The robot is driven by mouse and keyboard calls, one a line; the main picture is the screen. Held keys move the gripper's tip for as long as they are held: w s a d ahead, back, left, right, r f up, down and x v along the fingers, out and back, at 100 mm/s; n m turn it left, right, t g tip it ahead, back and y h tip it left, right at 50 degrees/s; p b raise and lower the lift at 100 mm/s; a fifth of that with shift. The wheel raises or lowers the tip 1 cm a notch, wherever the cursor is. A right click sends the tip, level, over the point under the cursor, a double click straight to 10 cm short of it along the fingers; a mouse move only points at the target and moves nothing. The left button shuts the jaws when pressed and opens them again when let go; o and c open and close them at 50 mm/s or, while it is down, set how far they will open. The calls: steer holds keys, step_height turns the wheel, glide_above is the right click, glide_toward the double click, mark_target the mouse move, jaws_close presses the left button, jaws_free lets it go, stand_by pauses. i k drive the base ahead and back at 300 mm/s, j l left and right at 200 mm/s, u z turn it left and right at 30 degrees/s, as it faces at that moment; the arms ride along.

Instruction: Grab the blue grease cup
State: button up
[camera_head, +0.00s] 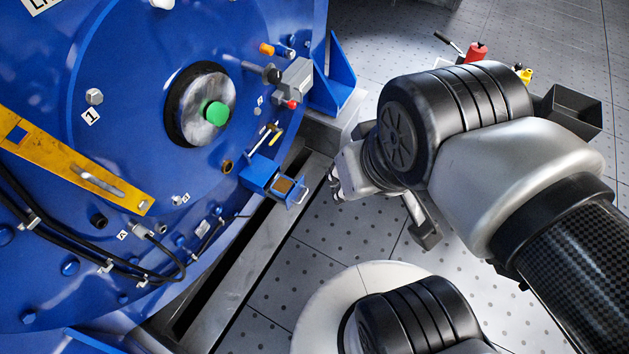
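I cannot pick out a blue grease cup with certainty. The motor (60,60) is a large blue round housing filling the left side. A small blue box-like fitting (259,174) stands out from its lower right face, with a brown-filled square frame (285,186) at its end. Small dark and blue fittings (285,48) sit beside an orange cap (266,48) at the upper right of the face. My gripper (380,212) is right of the box fitting, apart from it, over the floor. My wrist partly hides it, so its opening and any contents are unclear.
A green-capped shaft hub (205,108) and a grey valve with a red knob (296,82) project from the motor. A yellow bar (75,165) crosses its left side. A red can (477,52) and yellow item (524,74) stand behind my arm. The tiled floor (345,235) is bare below.

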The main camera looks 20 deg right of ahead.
mark_target(282, 186)
steer(key=i+l+z, duration=0.2)
steer(key=i+l, duration=0.15)
steer(key=i, duration=0.8)
